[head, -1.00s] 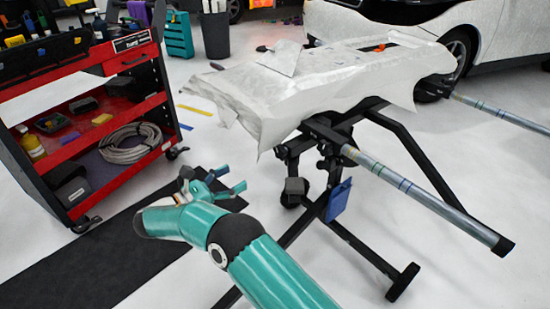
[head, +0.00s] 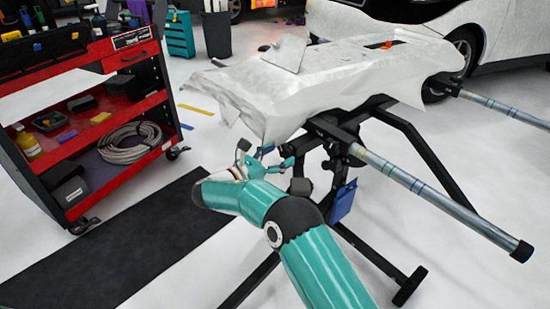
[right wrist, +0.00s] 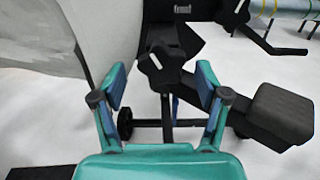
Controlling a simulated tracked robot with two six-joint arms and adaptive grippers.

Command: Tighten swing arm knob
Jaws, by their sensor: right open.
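In the right wrist view, a black lobed knob (right wrist: 164,74) on the stand's dark frame shows between and beyond my fingertips. My right gripper (right wrist: 160,88) is open around empty space, with one finger on each side of the knob's outline. I cannot tell the remaining distance to it. In the head view, my right gripper (head: 277,158) is just left of the black stand (head: 408,140), below the near end of the wrapped panel (head: 330,85). The knob cannot be made out clearly there. My left gripper is not in view.
A black block (right wrist: 283,112) on the stand sits close right of my gripper in the wrist view. White wrap hangs at left. A blue cloth or pouch (head: 342,200) hangs on the stand. A red tool cart (head: 110,110) stands at left, with open floor between.

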